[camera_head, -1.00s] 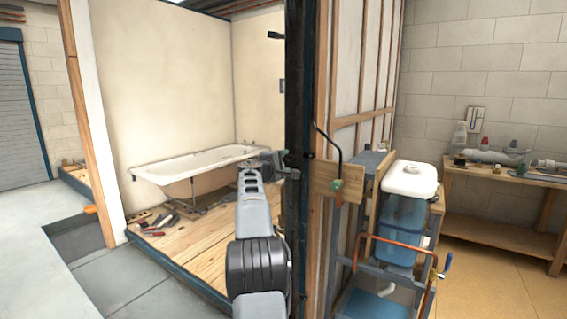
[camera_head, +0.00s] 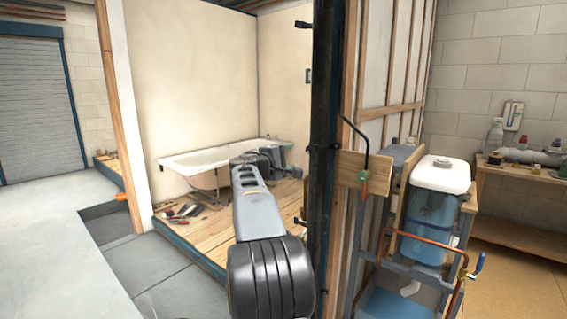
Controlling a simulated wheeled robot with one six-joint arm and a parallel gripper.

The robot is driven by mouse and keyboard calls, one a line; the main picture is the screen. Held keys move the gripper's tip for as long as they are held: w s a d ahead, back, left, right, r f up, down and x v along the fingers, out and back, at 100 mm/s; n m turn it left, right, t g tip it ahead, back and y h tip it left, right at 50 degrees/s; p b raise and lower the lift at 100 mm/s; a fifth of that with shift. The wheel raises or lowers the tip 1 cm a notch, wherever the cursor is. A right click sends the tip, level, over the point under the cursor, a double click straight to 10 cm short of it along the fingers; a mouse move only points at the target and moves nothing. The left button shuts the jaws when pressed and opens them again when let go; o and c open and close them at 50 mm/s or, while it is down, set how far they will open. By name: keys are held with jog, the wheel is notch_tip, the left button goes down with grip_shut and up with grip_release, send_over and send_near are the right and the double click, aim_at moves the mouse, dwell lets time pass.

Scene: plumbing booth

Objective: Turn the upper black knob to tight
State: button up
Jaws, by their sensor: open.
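I cannot make out an upper black knob for certain in this view. A small dark fitting (camera_head: 303,24) sticks out high on the booth wall, and a small dark plate (camera_head: 308,76) sits lower on it. Neither shows clearly as a knob. My gripper (camera_head: 285,154) is at the far end of my grey arm, in front of the bathtub's right end in the picture. It is small and partly hidden by my arm's wrist. It is open, with nothing seen in it.
A white bathtub (camera_head: 200,160) stands on a wooden platform (camera_head: 205,236) with loose tools. At right are a blue-grey frame with a water tank (camera_head: 432,212), copper pipe (camera_head: 425,240) and a workbench (camera_head: 525,180).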

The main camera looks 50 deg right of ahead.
jog(key=shift+a, duration=0.9)
jog(key=a+f+t+y+p, duration=0.3)
jog(key=a+y+p, duration=0.7)
jog(key=a, duration=1)
jog(key=s+a+f+y+p, duration=0.1)
jog(key=s+a+y+p, duration=0.1)
jog(key=a, duration=0.6)
jog(key=s+a+f+m+y+p, duration=0.1)
jog(key=s+a+f+y+p, duration=0.1)
jog(key=s+a+p, duration=0.3)
jog(key=s+a+f+t+y+p, duration=0.1)
jog(key=s+a+y+p, duration=0.3)
jog(key=a, duration=0.7)
jog(key=shift+s+f, duration=0.2)
jog(key=shift+s, duration=0.1)
jog(key=shift+c, duration=0.4)
